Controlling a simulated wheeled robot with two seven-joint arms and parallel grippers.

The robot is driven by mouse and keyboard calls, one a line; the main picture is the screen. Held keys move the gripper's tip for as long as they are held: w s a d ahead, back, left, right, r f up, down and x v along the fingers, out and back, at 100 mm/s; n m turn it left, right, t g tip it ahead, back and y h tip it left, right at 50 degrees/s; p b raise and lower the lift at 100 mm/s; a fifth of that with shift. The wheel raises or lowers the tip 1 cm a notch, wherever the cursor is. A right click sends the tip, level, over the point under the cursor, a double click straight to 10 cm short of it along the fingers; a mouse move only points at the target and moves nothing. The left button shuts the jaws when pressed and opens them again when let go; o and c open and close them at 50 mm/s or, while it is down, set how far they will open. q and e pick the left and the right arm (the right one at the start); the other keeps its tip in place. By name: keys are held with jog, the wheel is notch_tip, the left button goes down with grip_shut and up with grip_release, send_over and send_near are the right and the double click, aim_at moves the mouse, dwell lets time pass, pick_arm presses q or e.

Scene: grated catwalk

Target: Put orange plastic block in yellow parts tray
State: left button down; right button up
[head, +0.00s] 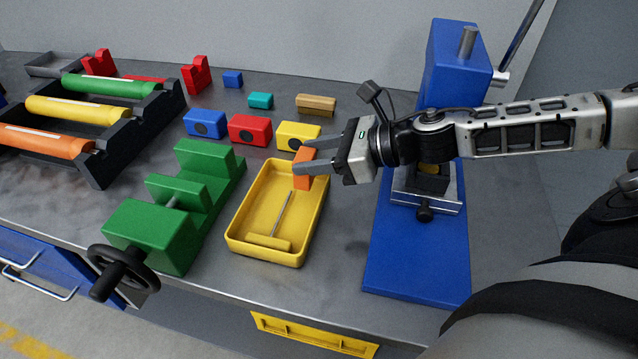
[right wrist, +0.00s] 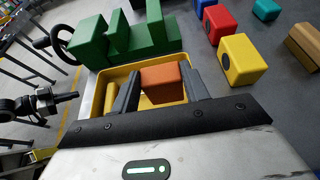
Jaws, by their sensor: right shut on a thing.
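The orange plastic block (head: 303,175) is between the fingers of my right gripper (head: 307,161), which is shut on it. It also shows between the fingers in the right wrist view (right wrist: 160,82). The yellow parts tray (head: 262,253) lies on the bench below, and the block is over the tray's far right part. I cannot tell whether the block touches the tray floor. A T-shaped thing with a grey rod and a yellow bar (head: 268,242) lies in the tray.
A green vise (head: 158,229) stands left of the tray, and a blue press (head: 416,245) stands right. Behind the tray are yellow (head: 297,131), red (head: 250,129) and blue (head: 205,122) blocks. A rack with coloured rollers (head: 140,138) is at the left.

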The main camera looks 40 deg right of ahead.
jog(key=shift+d+f+b, duration=0.3)
jog(key=shift+f+b, duration=0.15)
jog(key=shift+f, duration=0.05)
notch_tip(320, 180, down, 2)
jog(key=shift+d+f+b, duration=0.15)
jog(key=shift+f+b, duration=0.1)
jog(key=shift+b, duration=0.85)
jog(key=shift+f, duration=0.25)
pick_arm(q)
jog(key=shift+w+d+f, duration=0.15)
jog(key=shift+d+f, duration=0.2)
jog(key=shift+f, duration=0.4)
jog(key=shift+f, duration=0.1)
pick_arm(e)
jog(key=shift+f+b, duration=0.2)
jog(key=shift+b, duration=0.15)
jog(key=o, duration=1)
jog(key=shift+r, duration=0.1)
